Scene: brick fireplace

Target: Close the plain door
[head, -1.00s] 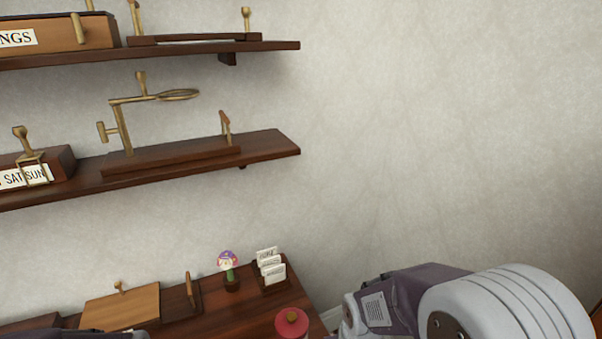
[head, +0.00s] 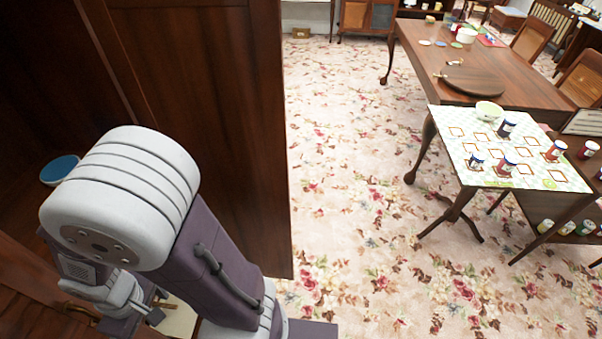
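A tall, dark brown wooden panel with a smooth face, apparently the plain door (head: 225,120), fills the left-centre of the head view. Its free edge stands out over the carpet, and it looks open. To its left is a dark wooden interior with a blue bowl (head: 60,169) in it. My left arm is bent in front of the panel and hides its lower part. My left gripper (head: 142,312) points down at the lower left, partly hidden by the arm; its fingers cannot be made out clearly. My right gripper is not in view.
Floral carpet (head: 335,220) lies clear to the right of the panel. Beyond it stand a wooden table (head: 520,72) and a small table with a checked top (head: 456,143) holding several cans and a bowl. Chairs (head: 535,40) stand at the far right.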

